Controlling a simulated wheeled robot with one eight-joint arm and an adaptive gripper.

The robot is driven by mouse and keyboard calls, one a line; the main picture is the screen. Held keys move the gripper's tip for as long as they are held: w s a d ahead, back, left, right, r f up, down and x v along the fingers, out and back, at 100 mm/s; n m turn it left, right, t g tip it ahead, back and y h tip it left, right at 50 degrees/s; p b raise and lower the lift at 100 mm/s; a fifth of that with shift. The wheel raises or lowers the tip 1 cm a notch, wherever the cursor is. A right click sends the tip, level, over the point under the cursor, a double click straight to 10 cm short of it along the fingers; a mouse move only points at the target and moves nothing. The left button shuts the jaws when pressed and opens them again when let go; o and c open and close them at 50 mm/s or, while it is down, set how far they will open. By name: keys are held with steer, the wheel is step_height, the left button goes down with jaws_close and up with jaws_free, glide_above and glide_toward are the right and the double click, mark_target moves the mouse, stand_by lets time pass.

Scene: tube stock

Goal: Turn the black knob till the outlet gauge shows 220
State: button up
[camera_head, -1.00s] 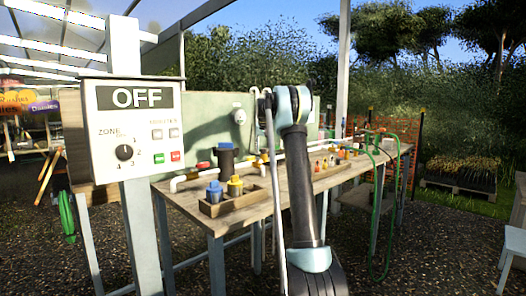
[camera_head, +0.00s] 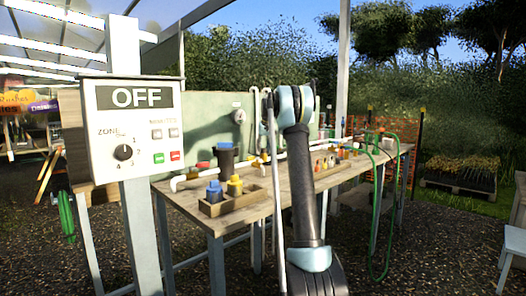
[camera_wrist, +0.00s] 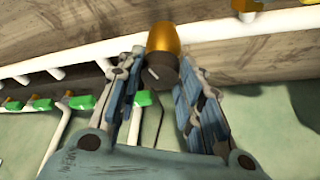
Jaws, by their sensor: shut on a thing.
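In the wrist view the black knob (camera_wrist: 160,72) sits at the end of a brass body (camera_wrist: 163,39), and a light line shows on its face. My gripper (camera_wrist: 158,78) has one finger on each side of the knob and is shut on it. In the head view my own arm hides the gripper and the knob. A small round pale dial (camera_head: 239,116) is on the green board left of my arm; I cannot tell if it is the outlet gauge, and no reading is legible.
White pipes with green-handled valves (camera_wrist: 84,102) run beside my gripper in the wrist view. The wooden bench (camera_head: 245,213) carries a wooden tray (camera_head: 228,205) and several fittings. A control box (camera_head: 133,128) marked OFF stands at the left. A green hose (camera_head: 371,240) hangs at the right.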

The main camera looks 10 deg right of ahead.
steer(key=shift+n+y, duration=0.7)
steer(key=shift+n, duration=1.1)
steer(key=o, duration=1)
steer(key=shift+o, duration=0.2)
steer(key=shift+d, duration=0.1)
steer(key=v, duration=1.1)
steer(key=shift+r, duration=0.5)
